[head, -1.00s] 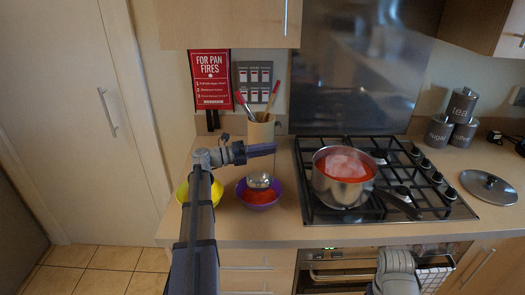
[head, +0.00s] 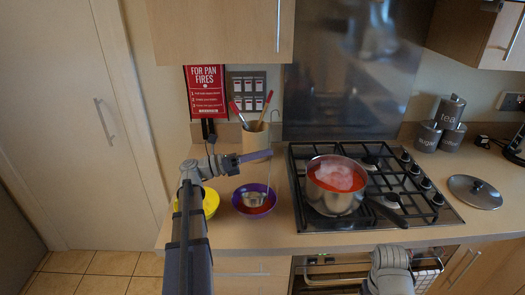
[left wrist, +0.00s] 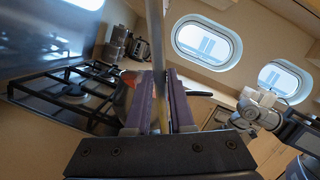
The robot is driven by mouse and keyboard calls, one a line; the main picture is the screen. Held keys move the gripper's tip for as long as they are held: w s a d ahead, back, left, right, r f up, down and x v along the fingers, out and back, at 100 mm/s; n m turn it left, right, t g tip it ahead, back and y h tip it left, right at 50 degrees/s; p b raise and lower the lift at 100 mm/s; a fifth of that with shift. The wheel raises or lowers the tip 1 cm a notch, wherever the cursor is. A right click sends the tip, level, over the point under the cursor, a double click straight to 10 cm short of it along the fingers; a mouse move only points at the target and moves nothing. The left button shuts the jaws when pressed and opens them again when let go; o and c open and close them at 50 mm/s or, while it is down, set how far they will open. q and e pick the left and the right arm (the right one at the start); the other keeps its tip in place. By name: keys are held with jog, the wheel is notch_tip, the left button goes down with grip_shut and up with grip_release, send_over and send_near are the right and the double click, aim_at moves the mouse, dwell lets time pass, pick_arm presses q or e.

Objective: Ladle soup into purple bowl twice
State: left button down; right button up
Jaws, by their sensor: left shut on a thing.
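The purple bowl (head: 239,205) stands on the counter left of the hob with red soup in it. My left gripper (head: 262,155) is above and behind the bowl, shut on the ladle's handle, which also shows between the fingers in the left wrist view (left wrist: 158,50). The ladle's steel cup (head: 253,199) is inside the purple bowl, over the red soup; whether it touches the bottom is unclear. The steel pot (head: 336,201) holds red soup with pale steam above it and stands on the hob. My right gripper is out of view; only part of that arm shows.
A yellow bowl (head: 210,203) stands just left of the purple bowl, partly behind my left arm. A utensil holder (head: 256,137) is behind. The pot's handle (head: 388,213) points front right. A lid (head: 474,191) and canisters (head: 440,125) are on the right counter.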

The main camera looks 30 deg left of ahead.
pick_arm(q)
notch_tip(320, 180, up, 12)
jog(key=s+d+m+g+h+p, duration=0.1)
jog(key=s+m+p, duration=0.1)
jog(key=m+p, duration=0.4)
jog(key=p, duration=0.5)
jog(key=shift+r+m+p, duration=0.2)
jog(key=shift+m+p, duration=0.1)
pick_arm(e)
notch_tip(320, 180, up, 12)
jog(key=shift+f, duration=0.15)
pick_arm(q)
jog(key=shift+d, duration=0.1)
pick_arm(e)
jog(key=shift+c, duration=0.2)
